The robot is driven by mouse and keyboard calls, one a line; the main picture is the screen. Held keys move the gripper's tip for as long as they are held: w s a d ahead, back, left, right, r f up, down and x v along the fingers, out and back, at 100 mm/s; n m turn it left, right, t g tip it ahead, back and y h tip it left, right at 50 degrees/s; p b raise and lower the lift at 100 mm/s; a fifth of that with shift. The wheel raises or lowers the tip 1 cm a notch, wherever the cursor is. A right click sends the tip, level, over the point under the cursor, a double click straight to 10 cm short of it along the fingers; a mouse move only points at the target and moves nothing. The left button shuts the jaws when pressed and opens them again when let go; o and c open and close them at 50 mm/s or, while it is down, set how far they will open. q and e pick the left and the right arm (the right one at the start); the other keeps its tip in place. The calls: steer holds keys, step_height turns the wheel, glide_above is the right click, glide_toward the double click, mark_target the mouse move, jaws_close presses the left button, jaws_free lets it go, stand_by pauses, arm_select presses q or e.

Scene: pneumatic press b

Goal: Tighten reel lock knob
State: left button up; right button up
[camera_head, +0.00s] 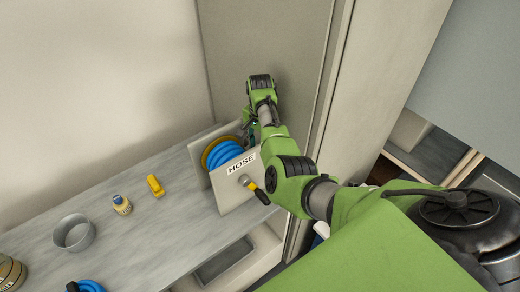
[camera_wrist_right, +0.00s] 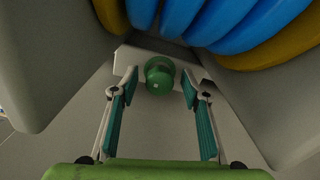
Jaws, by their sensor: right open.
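The hose reel stands at the shelf's right end, with a grey side plate (camera_head: 236,193) labelled HOSE and a coiled blue hose (camera_head: 223,153). In the right wrist view, a round green knob (camera_wrist_right: 159,75) sits on a light bracket (camera_wrist_right: 125,58) below the blue hose coils (camera_wrist_right: 215,18). I take it to be the reel lock knob. My right gripper (camera_wrist_right: 160,92) is open, its teal-padded fingers at either side of the knob, with gaps visible. My left gripper is out of view.
A crank with a yellow and black grip (camera_head: 255,189) sticks out of the front plate. A cabinet panel (camera_head: 270,45) rises close behind the arm.

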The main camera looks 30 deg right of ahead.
step_height(320, 180, up, 11)
stand_by(0.3)
steer(key=shift+r, duration=0.2)
stand_by(0.3)
